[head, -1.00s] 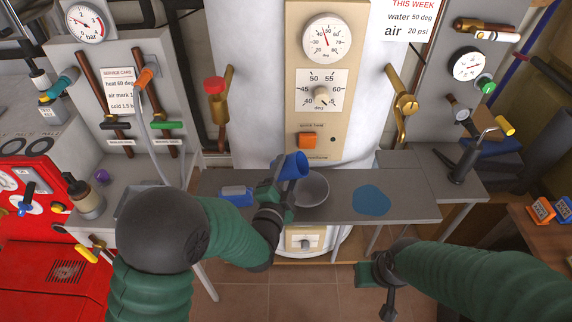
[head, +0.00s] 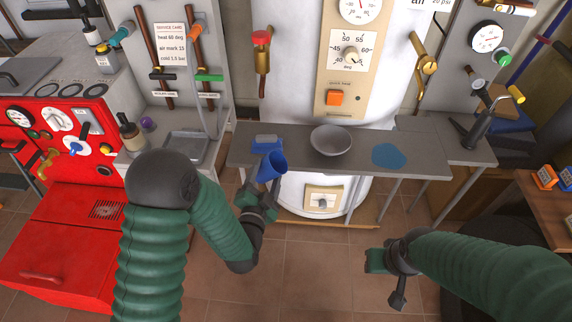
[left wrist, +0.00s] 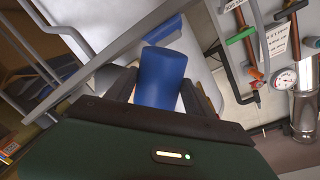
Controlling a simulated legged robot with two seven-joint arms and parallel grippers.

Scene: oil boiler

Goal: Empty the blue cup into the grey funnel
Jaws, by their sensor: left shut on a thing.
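The blue cup (head: 271,167) is held by my left gripper (head: 262,190), in front of the shelf's front edge and left of the funnel. Its open mouth shows in the head view and it looks tilted; I cannot see what is inside. In the left wrist view the cup (left wrist: 160,78) sits between the fingers. The grey funnel (head: 331,142) is a wide bowl on the grey shelf, apart from the cup. My right gripper (head: 380,262) is low in front, away from the shelf, and its fingers are too unclear to read.
The grey shelf (head: 435,168) also bears a blue box-like thing (head: 266,142) and a flat blue patch (head: 389,155). The white boiler (head: 296,80) stands behind. A red machine (head: 62,245) is at left. Floor in front is clear.

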